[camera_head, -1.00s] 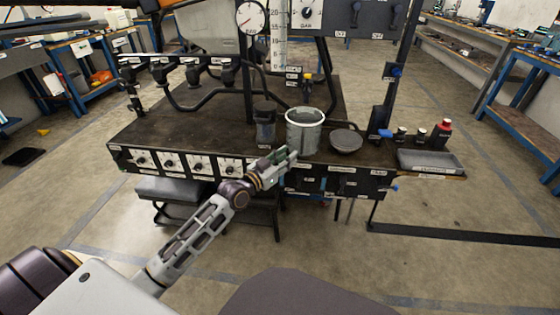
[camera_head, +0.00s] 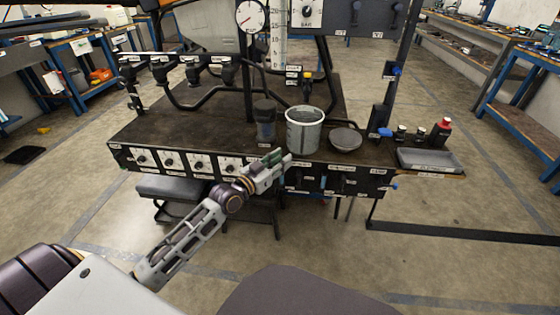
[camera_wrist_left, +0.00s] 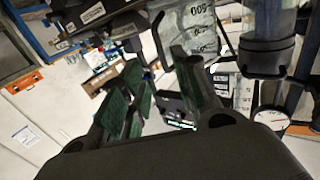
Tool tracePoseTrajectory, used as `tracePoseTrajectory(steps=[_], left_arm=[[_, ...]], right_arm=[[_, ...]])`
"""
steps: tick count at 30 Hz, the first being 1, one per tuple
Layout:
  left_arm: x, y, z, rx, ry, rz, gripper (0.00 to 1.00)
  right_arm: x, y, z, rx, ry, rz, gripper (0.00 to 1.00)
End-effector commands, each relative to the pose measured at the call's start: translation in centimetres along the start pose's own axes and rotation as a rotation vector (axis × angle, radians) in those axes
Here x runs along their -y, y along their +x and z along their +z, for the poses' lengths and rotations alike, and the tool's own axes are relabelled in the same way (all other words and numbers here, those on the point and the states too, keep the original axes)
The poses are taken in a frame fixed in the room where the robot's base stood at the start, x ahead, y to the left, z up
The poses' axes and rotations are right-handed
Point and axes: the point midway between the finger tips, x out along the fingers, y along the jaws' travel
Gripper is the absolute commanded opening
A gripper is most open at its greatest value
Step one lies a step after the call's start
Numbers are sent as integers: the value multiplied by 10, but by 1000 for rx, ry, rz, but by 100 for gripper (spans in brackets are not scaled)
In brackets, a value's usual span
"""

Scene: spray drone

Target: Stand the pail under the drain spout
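The pail (camera_head: 304,138), a grey open-topped bucket, stands upright near the front edge of the dark bench. My left gripper (camera_head: 280,160) is at the bench's front edge, in front of the pail and a little to its left and lower. In the left wrist view, its green-padded fingers (camera_wrist_left: 162,90) are apart with nothing held between them. A translucent vessel with number marks (camera_wrist_left: 197,28), likely the pail, shows beyond the fingertips. I cannot tell which fitting is the drain spout. My right gripper is not in view.
A dark cup (camera_head: 264,125) stands close left of the pail, and a round grey dish (camera_head: 345,139) close right. A black post with a blue handle (camera_head: 385,132), small bottles and a grey tray (camera_head: 430,160) lie further right. Pipes and gauges rise behind.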

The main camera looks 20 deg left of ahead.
Motion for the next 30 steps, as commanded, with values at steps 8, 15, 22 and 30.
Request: tracePoseTrajectory(steps=[8,15,22,30], left_arm=[[-1,0,2,5,-1,1,30],[-26,-12,35,108,-17,25,30],[-77,-46,101,335,-49,65,30],[-132,-107,169,631,-92,84,30]], right_arm=[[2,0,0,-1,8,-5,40],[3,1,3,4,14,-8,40],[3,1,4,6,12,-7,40],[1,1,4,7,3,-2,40]])
